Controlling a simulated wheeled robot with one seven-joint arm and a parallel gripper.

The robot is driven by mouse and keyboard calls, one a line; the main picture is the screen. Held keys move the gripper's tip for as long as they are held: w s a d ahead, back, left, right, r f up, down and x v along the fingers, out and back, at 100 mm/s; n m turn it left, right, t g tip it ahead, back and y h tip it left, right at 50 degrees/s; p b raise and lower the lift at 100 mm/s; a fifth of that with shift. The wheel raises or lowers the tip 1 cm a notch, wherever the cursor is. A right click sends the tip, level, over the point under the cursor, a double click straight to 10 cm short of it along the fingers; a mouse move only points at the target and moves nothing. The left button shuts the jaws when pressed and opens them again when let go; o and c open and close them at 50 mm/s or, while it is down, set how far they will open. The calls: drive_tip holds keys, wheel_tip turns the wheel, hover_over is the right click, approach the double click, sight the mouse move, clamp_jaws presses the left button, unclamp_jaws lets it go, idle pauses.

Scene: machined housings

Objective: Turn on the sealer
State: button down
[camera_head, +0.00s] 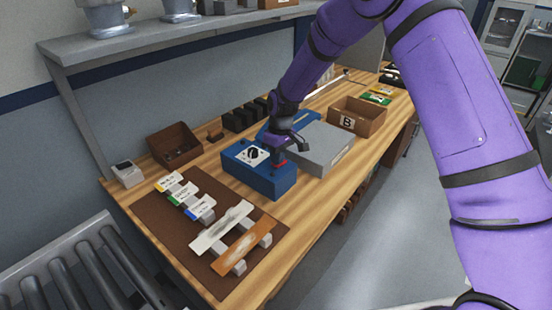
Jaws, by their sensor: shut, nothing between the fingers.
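The sealer is a blue box (262,183) on the wooden workbench, with a blue arm (281,125) reaching back behind it. Its top has a white plate with a black knob (253,154). A small red part (281,163) shows on its top, right of the knob. My purple arm comes down from the upper right. My gripper (279,156) is shut, with nothing held, just above the red part. I cannot tell whether the fingertips touch it. The gripper and wrist hide part of the sealer's top and arm.
A grey box (326,150) stands close on the sealer's right. A brown bin marked B (358,118) is farther back. A brown bin (174,146) and several black blocks line the wall side. A brown mat (151,226) with labelled tags and strips lies in front.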

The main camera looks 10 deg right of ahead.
drive_tip(key=shift+w+d, duration=0.4)
drive_tip(key=shift+d, duration=0.05)
drive_tip(key=shift+r, duration=0.1)
wheel_tip(320, 180, up, 14)
drive_tip(key=w+d, duration=0.2)
drive_tip(key=shift+f, duration=0.2)
idle(0.4)
